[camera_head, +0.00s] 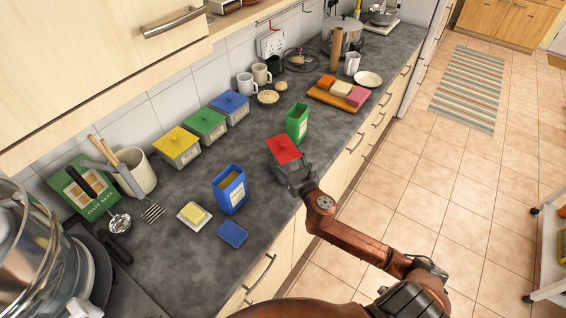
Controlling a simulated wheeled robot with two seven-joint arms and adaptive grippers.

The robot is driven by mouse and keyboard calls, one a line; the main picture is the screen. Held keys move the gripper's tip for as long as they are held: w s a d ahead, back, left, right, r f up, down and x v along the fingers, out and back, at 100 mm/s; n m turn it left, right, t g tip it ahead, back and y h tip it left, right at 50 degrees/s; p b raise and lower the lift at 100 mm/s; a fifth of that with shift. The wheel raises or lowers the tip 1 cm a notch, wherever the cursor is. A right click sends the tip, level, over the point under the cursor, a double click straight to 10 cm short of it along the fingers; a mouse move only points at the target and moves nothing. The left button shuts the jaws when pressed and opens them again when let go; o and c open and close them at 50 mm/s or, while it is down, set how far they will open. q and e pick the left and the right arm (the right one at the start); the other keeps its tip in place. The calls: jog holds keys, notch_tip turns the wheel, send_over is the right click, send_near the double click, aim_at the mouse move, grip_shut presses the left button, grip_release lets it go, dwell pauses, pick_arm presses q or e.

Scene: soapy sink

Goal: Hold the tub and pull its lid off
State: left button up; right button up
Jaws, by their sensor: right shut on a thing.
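A tub with a red lid (283,149) stands near the front edge of the counter in the head view. The red lid sits on top of it, and its grey body is mostly hidden behind my gripper. My right gripper (292,176) is at the near side of this tub, below the lid, and is shut on the tub. The fingertips are small and partly hidden. My left gripper is not in view.
A green open container (297,123) stands just behind the tub. A blue open container (230,192), a flat blue piece (232,234) and a yellow block on a dish (193,214) are to the left. Several lidded tubs (177,148) line the wall.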

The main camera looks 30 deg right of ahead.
aim_at(285, 148)
jog(key=c, duration=0.8)
jog(key=shift+c, duration=0.2)
jog(key=shift+r, duration=0.45)
notch_tip(285, 148, up, 2)
jog(key=shift+r+p, duration=0.2)
jog(key=shift+p, duration=0.55)
jog(key=s+d+r, duration=0.1)
jog(key=s+r+p, duration=0.1)
jog(key=r, duration=0.1)
jog(key=s+d+r, duration=0.1)
jog(key=r, duration=0.1)
jog(key=shift+s+d+r+p, duration=0.1)
jog(key=shift+s+d+p, duration=0.1)
jog(key=shift+d+p, duration=0.15)
jog(key=s+d+r, duration=0.4)
jog(key=s+d, duration=0.2)
jog(key=s, duration=0.1)
jog(key=shift+s+r+p, duration=0.25)
jog(key=shift+p, duration=0.2)
jog(key=o, duration=0.9)
jog(key=shift+c, duration=0.2)
jog(key=c, duration=1)
